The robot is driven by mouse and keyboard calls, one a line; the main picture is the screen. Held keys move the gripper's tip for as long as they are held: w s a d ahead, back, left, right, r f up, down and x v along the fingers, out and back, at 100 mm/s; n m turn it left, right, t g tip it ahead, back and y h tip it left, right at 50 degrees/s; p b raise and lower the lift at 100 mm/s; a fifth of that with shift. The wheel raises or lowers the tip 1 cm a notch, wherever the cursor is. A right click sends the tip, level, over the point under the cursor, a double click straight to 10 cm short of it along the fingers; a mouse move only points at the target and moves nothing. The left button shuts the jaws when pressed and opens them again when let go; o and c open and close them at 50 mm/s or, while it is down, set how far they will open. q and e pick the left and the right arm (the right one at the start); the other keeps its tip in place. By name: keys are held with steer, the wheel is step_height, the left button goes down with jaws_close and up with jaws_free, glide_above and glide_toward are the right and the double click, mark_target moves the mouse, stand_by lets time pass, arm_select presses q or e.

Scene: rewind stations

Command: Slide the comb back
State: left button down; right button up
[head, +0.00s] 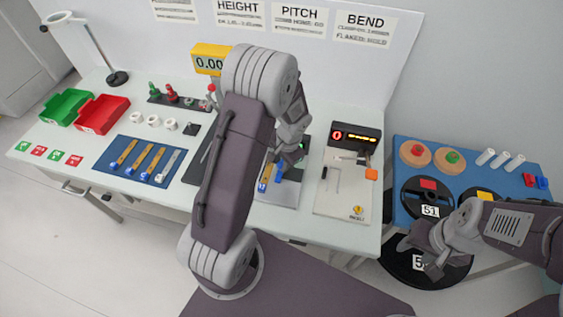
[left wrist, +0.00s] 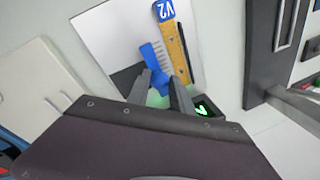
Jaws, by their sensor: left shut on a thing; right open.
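The blue comb (left wrist: 152,58) lies on a pale plate (left wrist: 110,35), beside a yellow strip (left wrist: 174,48) with a blue V2 tag (left wrist: 163,10). The comb also shows in the head view (head: 278,174), just below my left gripper (head: 291,157). In the left wrist view my left gripper (left wrist: 161,90) is shut on the near end of the comb, one finger on each side. Part of that end is hidden by the fingers. My right gripper (head: 430,263) is open and empty at the lower right, in front of the blue side table (head: 402,209).
Right of my left gripper stands a board with a lit red display (head: 355,136). A blue mat (head: 109,171) with several strips, a green tray (head: 66,107) and a red tray (head: 102,114) lie to the left. Black reels (head: 412,205) are at the right.

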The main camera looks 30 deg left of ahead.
arm_select(q)
steer(key=shift+w+d, duration=0.2)
steer(key=shift+d, duration=0.4)
steer(key=shift+w+d, duration=0.15)
steer(key=shift+d, duration=0.45)
steer(key=c, duration=1.3)
jaws_free()
steer(key=shift+o, duration=0.8)
steer(key=shift+d, duration=0.15)
step_height(320, 180, up, 9)
steer(key=d, duration=0.1)
steer(key=shift+s+d, duration=0.3)
steer(key=shift+d, duration=0.05)
